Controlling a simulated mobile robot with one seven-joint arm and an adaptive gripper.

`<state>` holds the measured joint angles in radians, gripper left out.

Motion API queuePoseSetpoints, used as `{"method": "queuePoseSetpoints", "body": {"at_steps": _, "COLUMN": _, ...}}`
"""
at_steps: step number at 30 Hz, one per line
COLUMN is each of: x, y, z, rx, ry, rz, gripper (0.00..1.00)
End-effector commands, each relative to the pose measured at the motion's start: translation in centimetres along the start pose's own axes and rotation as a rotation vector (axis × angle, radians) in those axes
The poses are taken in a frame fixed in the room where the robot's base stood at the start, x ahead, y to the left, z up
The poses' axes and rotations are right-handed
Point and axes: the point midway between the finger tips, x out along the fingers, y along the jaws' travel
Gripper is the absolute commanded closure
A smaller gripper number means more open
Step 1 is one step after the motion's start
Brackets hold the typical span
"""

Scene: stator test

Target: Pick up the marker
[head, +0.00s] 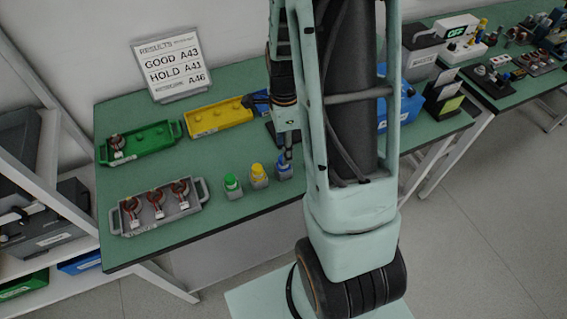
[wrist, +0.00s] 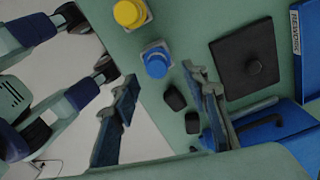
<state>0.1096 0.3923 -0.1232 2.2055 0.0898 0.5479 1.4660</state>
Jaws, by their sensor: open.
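I cannot tell for sure which thing is the marker; no pen shape shows clearly. Three short colour-topped items stand in a row near the bench's front edge: green (head: 232,184), yellow (head: 258,176) and blue (head: 284,172). In the wrist view the yellow top (wrist: 130,13) and the blue top (wrist: 157,63) show on square bases. My gripper (wrist: 162,82) is open, its fingers wide apart, with the blue-topped item just beyond the fingertips. Nothing is between the fingers that I can see gripped. In the head view my arm hides much of the gripper.
A grey tray (head: 153,226) holds several copper parts. A green tray (head: 150,146), a yellow tray (head: 219,118) and a results board (head: 173,66) stand behind. In the wrist view, a black square pad (wrist: 232,80) and a blue bin (wrist: 312,92) lie to the right.

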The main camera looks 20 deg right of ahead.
Motion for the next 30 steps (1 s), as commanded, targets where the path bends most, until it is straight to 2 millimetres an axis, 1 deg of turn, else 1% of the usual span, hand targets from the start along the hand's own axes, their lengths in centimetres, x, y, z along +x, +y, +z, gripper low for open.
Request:
{"method": "queuePoseSetpoints", "body": {"at_steps": 7, "x": 2.9, "y": 0.6, "z": 0.4, "rx": 0.003, "ry": -0.001, "rz": 0.006, "gripper": 0.58}}
{"method": "queuePoseSetpoints", "body": {"at_steps": 12, "x": 4.6, "y": 0.4, "z": 0.4, "rx": 0.002, "ry": 0.0, "rz": 0.002, "gripper": 0.58}}
{"method": "queuePoseSetpoints", "body": {"at_steps": 15, "x": 5.0, "y": 0.4, "z": 0.4, "rx": 0.002, "ry": 0.0, "rz": 0.002, "gripper": 0.58}}
{"method": "queuePoseSetpoints", "body": {"at_steps": 22, "x": 5.0, "y": 0.4, "z": 0.4, "rx": 0.001, "ry": 0.0, "rz": 0.0, "gripper": 0.58}}
{"method": "queuePoseSetpoints", "body": {"at_steps": 30, "x": 5.0, "y": 0.4, "z": 0.4, "rx": 0.001, "ry": 0.0, "rz": 0.001, "gripper": 0.88}}
